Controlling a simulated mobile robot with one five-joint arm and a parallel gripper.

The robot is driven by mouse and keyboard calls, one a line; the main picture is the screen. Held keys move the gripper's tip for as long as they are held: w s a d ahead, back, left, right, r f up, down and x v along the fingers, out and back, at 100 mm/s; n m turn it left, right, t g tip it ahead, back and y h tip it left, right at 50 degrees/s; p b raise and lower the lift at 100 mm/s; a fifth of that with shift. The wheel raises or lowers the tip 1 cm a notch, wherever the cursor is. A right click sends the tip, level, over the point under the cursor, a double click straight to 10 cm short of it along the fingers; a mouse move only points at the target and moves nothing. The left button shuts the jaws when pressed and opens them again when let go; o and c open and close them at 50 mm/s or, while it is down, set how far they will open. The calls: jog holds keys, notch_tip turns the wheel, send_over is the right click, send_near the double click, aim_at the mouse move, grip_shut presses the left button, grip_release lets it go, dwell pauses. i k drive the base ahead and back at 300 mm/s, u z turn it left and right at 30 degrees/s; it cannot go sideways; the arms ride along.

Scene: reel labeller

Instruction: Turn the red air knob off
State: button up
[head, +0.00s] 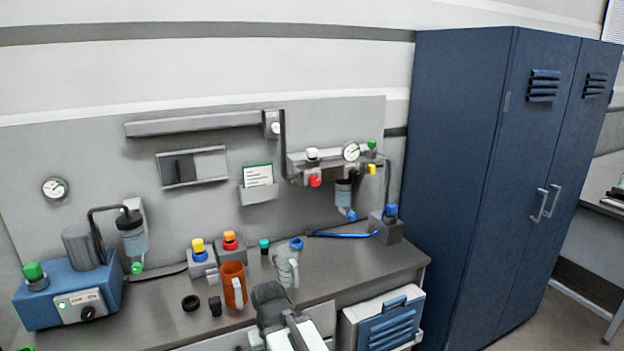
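A red knob (315,180) sits on the front of the grey air pipe assembly (330,163) on the back panel, below a white cap and left of a round gauge (351,151). Its exact turn position is too small to read. My gripper (268,292) is low in the head view, over the front part of the bench, well below and left of the red knob and apart from it. It is seen from behind, and its fingers are not clear enough to tell open from shut.
The bench (160,315) carries a blue box (68,297), an orange mug (233,283), a grey jug-like item (287,270), black rings and blocks with coloured caps. A blue hose (340,235) lies below the pipes. A tall blue cabinet (460,180) stands close on the right.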

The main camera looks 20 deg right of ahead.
aim_at(315, 181)
jog(key=u, duration=1.8)
jog(key=k, duration=0.65)
jog(key=z, duration=1.1)
jog(key=i, duration=1)
jog(key=u, duration=0.05)
